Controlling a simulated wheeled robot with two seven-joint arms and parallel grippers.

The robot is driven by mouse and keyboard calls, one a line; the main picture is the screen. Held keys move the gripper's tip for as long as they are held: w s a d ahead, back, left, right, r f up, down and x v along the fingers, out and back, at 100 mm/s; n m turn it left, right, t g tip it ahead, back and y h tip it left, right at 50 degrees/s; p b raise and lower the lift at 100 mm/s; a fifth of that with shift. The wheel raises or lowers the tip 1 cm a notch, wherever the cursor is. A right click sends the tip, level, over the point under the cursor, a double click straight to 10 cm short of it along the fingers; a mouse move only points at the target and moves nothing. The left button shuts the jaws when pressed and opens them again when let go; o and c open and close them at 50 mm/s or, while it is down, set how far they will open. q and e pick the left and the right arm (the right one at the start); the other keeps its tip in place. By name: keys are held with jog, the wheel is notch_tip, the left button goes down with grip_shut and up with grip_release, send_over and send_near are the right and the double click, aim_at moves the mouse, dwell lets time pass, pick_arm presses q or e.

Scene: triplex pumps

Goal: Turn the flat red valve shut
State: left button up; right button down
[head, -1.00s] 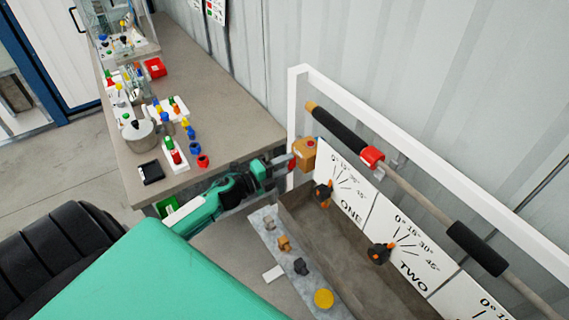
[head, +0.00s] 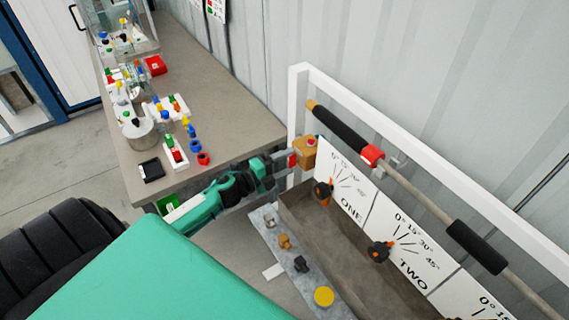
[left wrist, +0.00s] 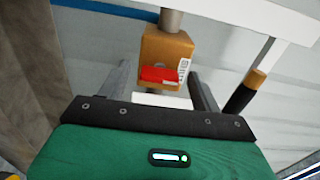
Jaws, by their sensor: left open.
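The flat red valve (left wrist: 158,74) is a small red handle on the near face of a brown box-shaped body (left wrist: 168,45), below a grey pipe in the left wrist view. In the head view the brown body (head: 305,150) is by the white frame post, with the red valve (head: 292,160) at its left side, partly hidden. My left gripper (head: 285,163) is open in front of it. In the left wrist view the open fingers (left wrist: 162,88) stand on either side of the handle, with gaps visible. I cannot tell how far the tips reach past it. My right gripper is not in view.
A white frame (head: 292,110) with a black-gripped bar and angle-marked panels stands right of the valve. A grey-brown trough (head: 345,255) lies below. A workbench (head: 225,105) with bottles and small parts is to the left, close to my left forearm.

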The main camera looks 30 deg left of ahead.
pick_arm(q)
jog(key=b+v, duration=0.5)
jog(key=v, duration=0.9)
jog(key=shift+w+f, duration=0.1)
jog(key=shift+w, duration=0.05)
dwell(0.4)
